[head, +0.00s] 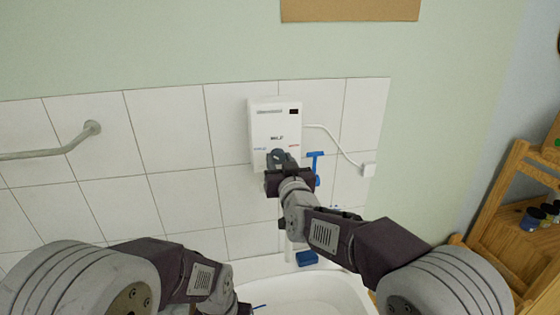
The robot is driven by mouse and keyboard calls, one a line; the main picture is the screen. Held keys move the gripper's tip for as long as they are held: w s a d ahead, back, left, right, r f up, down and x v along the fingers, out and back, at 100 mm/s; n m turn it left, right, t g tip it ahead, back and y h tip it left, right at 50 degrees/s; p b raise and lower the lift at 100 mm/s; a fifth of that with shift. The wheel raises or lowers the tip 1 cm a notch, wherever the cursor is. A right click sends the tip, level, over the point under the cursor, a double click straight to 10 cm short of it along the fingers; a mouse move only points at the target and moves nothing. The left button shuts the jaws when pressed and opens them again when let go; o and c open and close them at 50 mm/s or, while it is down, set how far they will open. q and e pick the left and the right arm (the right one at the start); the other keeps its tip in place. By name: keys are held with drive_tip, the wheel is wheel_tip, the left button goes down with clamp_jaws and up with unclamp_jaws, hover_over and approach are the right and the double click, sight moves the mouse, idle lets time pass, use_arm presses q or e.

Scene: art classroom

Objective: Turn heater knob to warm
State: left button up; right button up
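The white heater (274,124) hangs on the tiled wall in the upper middle of the head view. It has a small dark display and printed marks, with a blue label at the lower left and a red one at the lower right. My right gripper (278,157) is at the lower middle of the heater's front, between these labels. It covers the place where the knob would be, so I cannot tell the knob from the fingers or see its setting. Whether the fingers are shut is unclear. My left arm is low in the view and its gripper is out of sight.
A white sink (312,293) lies below the heater. A blue squeegee-like tool (316,166) hangs right of my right gripper. A white cable runs to a wall outlet (368,170). A grey rail (60,148) is at the left, a wooden shelf (500,215) at the right.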

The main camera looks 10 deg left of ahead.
clamp_jaws()
drive_tip(key=shift+f+m+b, duration=0.2)
drive_tip(key=shift+m+b, duration=0.9)
drive_tip(key=shift+b, duration=0.05)
drive_tip(key=shift+m+b, duration=0.75)
drive_tip(key=shift+m, duration=0.15)
drive_tip(key=m+b, duration=0.2)
drive_tip(key=shift+m, duration=0.4)
drive_tip(key=m+b, duration=0.2)
drive_tip(key=m, duration=0.1)
drive_tip(key=m+b, duration=0.1)
drive_tip(key=m, duration=0.3)
drive_tip(key=shift+r, duration=0.1)
drive_tip(key=m+b, duration=0.1)
drive_tip(key=m, duration=0.2)
drive_tip(key=shift+m+b, duration=0.35)
drive_tip(key=shift+m, duration=0.05)
drive_tip(key=m+b, duration=0.1)
drive_tip(key=m, duration=0.5)
drive_tip(key=shift+r+b, duration=0.1)
drive_tip(key=shift+b, duration=0.2)
drive_tip(key=shift+m, duration=0.3)
